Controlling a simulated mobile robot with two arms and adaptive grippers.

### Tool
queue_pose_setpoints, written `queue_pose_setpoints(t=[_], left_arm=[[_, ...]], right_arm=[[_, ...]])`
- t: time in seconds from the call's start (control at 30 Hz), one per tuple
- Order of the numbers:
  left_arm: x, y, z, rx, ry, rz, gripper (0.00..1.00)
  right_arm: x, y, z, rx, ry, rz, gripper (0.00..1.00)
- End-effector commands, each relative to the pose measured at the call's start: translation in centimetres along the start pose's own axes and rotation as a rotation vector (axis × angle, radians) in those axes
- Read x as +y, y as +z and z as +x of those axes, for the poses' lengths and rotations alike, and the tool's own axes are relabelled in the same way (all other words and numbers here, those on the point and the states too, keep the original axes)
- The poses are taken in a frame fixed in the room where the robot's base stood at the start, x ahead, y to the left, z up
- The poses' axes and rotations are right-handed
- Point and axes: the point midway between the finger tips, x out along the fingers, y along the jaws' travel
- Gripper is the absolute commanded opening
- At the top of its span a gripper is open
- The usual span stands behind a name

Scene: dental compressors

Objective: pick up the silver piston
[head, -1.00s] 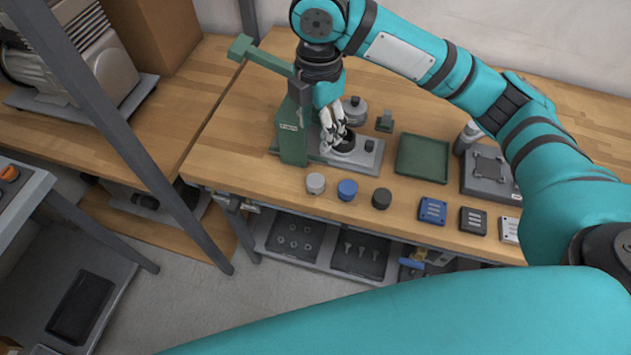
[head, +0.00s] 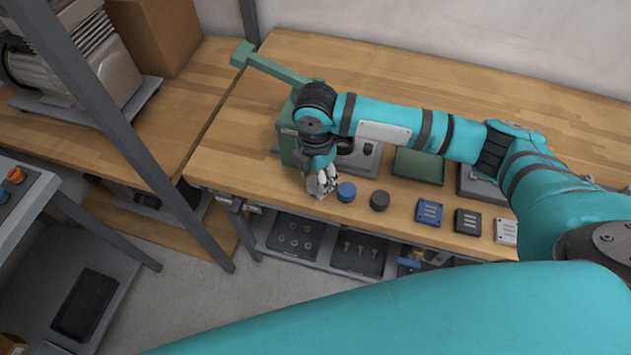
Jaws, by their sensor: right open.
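The silver piston (head: 316,186) is a small light-grey cylinder near the front edge of the wooden bench, leftmost in a row beside a blue and a black one. My right gripper (head: 321,184) is directly over it, fingers pointing down and open around or just above it. The fingers hide much of the piston, and I cannot tell whether they touch it. My left gripper does not show.
The blue piston (head: 347,191) stands close to the right of the gripper, then the black piston (head: 379,200). A green press (head: 290,145) stands just behind. Blue (head: 429,211), black (head: 467,221) and white blocks (head: 505,231) lie further right. A green tray (head: 420,166) lies behind.

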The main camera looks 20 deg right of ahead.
Motion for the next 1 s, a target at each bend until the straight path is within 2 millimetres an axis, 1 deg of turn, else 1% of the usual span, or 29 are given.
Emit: queue_pose_setpoints(t=[0.1,0.17,0.4,0.47,0.7,0.77,1.0], left_arm=[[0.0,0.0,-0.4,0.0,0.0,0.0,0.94],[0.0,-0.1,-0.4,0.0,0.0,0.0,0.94],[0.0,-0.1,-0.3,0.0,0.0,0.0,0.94],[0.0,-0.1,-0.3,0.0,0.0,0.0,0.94],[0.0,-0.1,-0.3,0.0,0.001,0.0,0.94],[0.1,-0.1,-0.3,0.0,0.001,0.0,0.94],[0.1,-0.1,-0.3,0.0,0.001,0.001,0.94]], right_arm=[[0.0,0.0,1.4,0.001,-0.001,0.0,0.51],[0.0,0.0,1.8,0.0,0.0,0.0,0.51],[0.0,0.0,2.0,0.0,0.002,0.0,0.51],[0.0,0.0,2.0,0.0,0.002,0.0,0.45],[0.0,0.0,2.0,0.0,0.002,0.0,0.13],[0.0,0.0,2.0,0.0,0.002,0.0,0.06],[0.0,0.0,1.9,0.0,0.002,0.0,0.06]])
